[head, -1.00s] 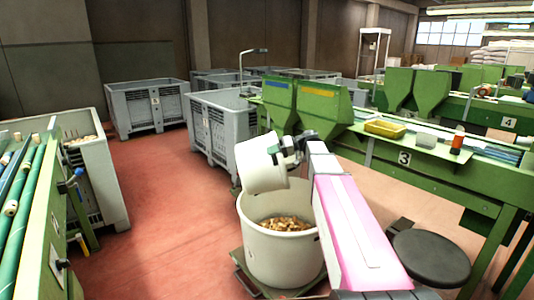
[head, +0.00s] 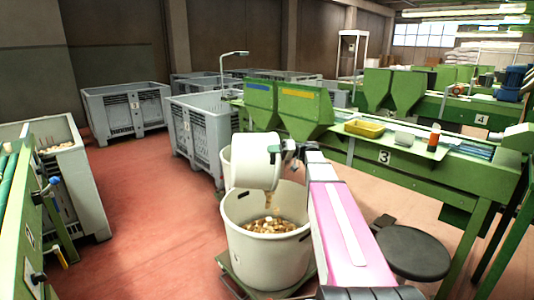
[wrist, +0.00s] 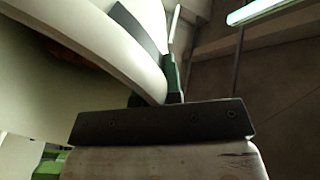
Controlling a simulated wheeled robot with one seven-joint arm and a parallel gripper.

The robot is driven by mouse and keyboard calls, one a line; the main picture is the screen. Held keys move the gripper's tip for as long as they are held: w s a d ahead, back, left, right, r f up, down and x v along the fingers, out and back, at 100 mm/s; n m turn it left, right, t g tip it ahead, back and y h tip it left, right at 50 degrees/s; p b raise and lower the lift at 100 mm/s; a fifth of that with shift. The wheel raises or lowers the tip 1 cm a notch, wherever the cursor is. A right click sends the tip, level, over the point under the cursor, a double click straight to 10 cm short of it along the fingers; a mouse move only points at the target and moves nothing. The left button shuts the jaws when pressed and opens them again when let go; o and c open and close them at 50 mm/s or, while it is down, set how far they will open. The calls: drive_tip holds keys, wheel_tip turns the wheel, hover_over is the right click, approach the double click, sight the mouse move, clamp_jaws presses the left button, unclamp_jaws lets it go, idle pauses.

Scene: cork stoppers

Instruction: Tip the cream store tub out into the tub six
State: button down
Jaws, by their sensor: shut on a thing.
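My gripper (head: 288,152) is shut on the rim of a cream tub (head: 252,162), the store tub by its look. No number is legible on the larger tub. In the wrist view, the held tub's pale curved rim (wrist: 110,50) runs close to the dark gripper parts; its inside is dim.
A green bench marked 3 (head: 400,172) and a round dark stool (head: 411,252) stand at the right. Grey crates (head: 128,109) stand behind, and another crate with corks (head: 88,185) is at the left. Red floor (head: 150,215) is open between.

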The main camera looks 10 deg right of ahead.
drive_tip(key=d+r+y, duration=0.1)
drive_tip(key=d+y, duration=0.2)
drive_tip(key=d, duration=0.3)
idle(0.4)
drive_tip(key=shift+r, duration=0.1)
idle(0.3)
